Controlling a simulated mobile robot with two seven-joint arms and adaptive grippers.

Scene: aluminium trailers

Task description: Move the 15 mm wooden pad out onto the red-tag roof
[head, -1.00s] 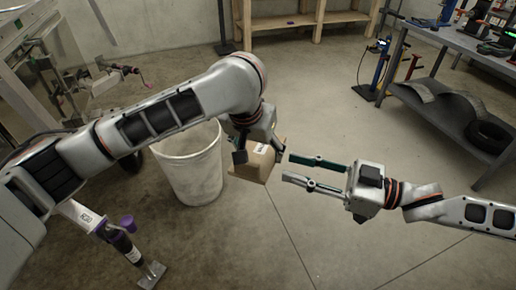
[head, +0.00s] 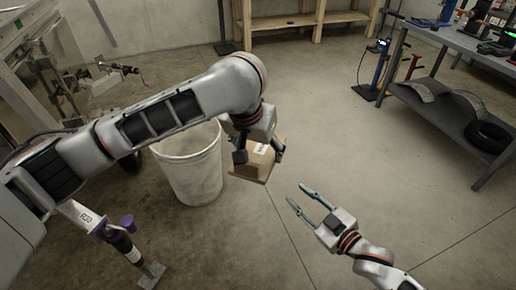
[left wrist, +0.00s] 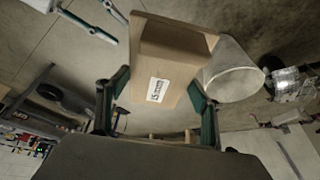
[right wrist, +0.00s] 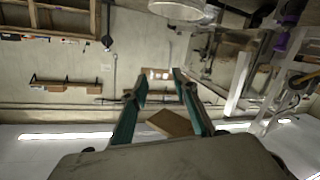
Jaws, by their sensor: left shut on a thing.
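The wooden pad (head: 252,164) is a light brown block with a white label. My left gripper (head: 258,152) is shut on it and holds it in the air beside the white bin. In the left wrist view the pad (left wrist: 170,62) sits between the two fingers, its label (left wrist: 157,90) reading 15 mm. My right gripper (head: 298,196) is open, below and right of the pad and apart from it. In the right wrist view a brown flat piece (right wrist: 170,123) shows by the open fingers; I cannot tell what it is. I cannot make out a red-tag roof.
The white bin (head: 190,170) stands on the floor left of the pad. A grey workbench (head: 450,45) is at the right and a wooden shelf (head: 290,22) at the back. A purple-capped post (head: 126,240) is at lower left. The middle floor is clear.

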